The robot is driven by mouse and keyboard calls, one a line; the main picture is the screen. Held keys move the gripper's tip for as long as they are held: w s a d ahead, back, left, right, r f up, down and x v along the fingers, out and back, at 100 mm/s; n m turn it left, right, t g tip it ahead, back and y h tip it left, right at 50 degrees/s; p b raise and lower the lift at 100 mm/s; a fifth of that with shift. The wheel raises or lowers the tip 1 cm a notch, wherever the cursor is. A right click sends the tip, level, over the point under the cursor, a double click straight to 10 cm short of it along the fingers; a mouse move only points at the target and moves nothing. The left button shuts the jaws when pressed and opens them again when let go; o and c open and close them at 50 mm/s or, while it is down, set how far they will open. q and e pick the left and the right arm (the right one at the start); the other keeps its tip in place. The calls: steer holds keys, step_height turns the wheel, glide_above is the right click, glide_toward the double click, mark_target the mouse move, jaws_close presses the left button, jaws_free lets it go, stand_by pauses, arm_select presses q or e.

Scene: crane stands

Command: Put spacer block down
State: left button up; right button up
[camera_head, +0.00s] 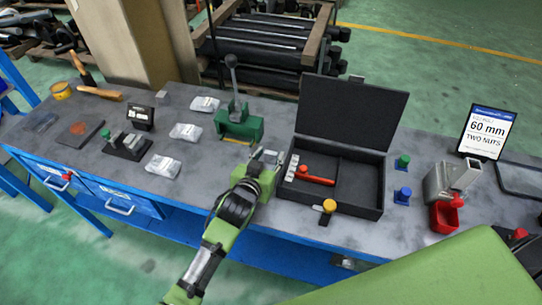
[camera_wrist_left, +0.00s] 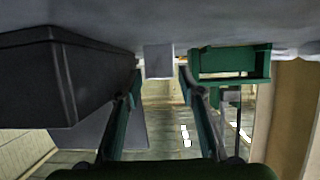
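A small light grey block, which I take as the spacer block (camera_wrist_left: 158,61), sits between my left gripper's two fingers in the left wrist view. Narrow gaps show between it and both fingertips. It looks to be at the worktop surface, though contact is hard to tell. In the head view the block (camera_head: 268,157) is small and partly covered. My left gripper (camera_head: 267,161) is low over the worktop (camera_head: 205,210), between the green press and the black case; it also shows in the left wrist view (camera_wrist_left: 159,85), its fingers apart. My right gripper is not in view.
The open black case (camera_head: 358,203) stands close right of the left gripper, holding a red-handled tool (camera_head: 315,178). The green press (camera_head: 238,125) is close behind left. Clear bags (camera_head: 186,132) lie left.

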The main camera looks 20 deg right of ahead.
arm_select(q)
steer(key=c, duration=1)
steer(key=shift+r, duration=0.15)
